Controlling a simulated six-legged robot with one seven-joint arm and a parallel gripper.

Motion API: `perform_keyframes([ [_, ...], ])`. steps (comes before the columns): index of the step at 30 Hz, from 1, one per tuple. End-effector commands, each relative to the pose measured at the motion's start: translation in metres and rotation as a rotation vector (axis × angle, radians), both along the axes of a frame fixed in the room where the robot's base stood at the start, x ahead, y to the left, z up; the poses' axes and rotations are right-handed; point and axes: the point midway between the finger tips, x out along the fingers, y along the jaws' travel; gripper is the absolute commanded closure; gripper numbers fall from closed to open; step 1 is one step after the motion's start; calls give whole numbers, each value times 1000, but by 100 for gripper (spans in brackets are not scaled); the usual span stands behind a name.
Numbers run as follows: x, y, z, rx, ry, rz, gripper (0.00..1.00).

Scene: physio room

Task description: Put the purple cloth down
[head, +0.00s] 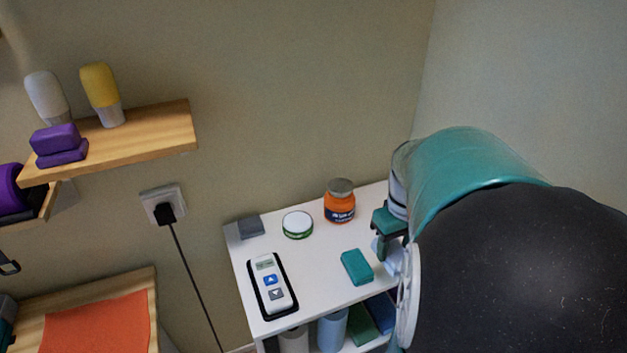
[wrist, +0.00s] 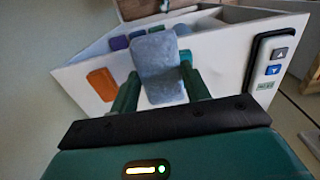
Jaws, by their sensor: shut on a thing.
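My gripper (wrist: 162,92) is shut on a folded grey-blue cloth (wrist: 153,53), which sits between its two green fingers. In the head view my gripper (head: 383,240) is at the right side of the white shelf unit's top (head: 312,260), partly hidden by my arm. A pale blue bit shows beside the fingers there. The cloth in my grip looks grey-blue, not purple. A purple folded thing (head: 57,140) lies on the wooden wall shelf (head: 150,141) at the upper left, far from my gripper. I cannot tell whether the held cloth touches the top.
On the white top stand an orange jar (head: 340,203), a round green-rimmed tin (head: 297,225), a grey block (head: 250,227), a teal block (head: 357,267) and a handheld device (head: 271,285). Bare patches lie between them. Rolls and folded cloths fill the level below. Walls close the back.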

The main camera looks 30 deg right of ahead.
Motion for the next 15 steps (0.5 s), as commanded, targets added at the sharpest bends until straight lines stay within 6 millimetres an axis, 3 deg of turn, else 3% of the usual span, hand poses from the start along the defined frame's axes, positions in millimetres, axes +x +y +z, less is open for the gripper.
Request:
perform_keyframes([
  [8,34,-39,-25,4,1,-2,72],
  [15,56,-61,-64,4,1,0,72],
])
